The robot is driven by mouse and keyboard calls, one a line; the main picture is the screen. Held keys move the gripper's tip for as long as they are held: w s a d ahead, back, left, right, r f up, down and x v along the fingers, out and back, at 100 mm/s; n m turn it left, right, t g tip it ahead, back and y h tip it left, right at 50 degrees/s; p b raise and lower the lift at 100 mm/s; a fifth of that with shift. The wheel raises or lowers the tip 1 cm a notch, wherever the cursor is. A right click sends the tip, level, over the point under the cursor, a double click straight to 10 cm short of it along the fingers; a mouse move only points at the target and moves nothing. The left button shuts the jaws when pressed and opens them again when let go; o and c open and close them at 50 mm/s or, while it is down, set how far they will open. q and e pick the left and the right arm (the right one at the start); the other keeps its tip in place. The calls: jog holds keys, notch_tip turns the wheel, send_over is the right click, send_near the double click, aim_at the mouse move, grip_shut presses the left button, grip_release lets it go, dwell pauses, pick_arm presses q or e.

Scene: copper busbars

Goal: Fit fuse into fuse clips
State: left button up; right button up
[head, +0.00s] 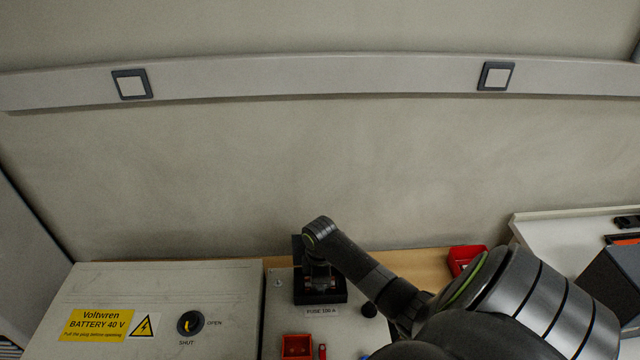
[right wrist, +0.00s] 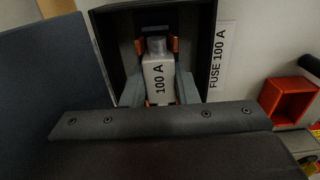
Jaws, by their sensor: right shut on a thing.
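The fuse (right wrist: 159,80) is a pale block marked 100 A, seen in the right wrist view inside a black open-fronted housing (right wrist: 104,45). Orange copper clips (right wrist: 174,45) show at its far end, and more copper shows beside its near end. I cannot tell how deep it sits in the clips. My right gripper (right wrist: 157,90) is shut on the fuse, a grey finger on each side. In the head view my right gripper (head: 318,276) reaches down into the housing (head: 335,297), and the arm hides the fuse. My left gripper is not in view.
A FUSE 100 A label (head: 321,311) is beside the housing. A red open bin (head: 297,346) lies in front, and another red bin (head: 467,259) is at the right. A battery box (head: 165,300) with a rotary switch (head: 190,323) stands left. A wall is behind.

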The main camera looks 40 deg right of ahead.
jog(key=o, duration=0.8)
jog(key=shift+f, duration=0.1)
jog(key=shift+c, duration=0.2)
notch_tip(320, 180, up, 12)
jog(key=b, duration=0.1)
jog(key=shift+s+a, duration=0.1)
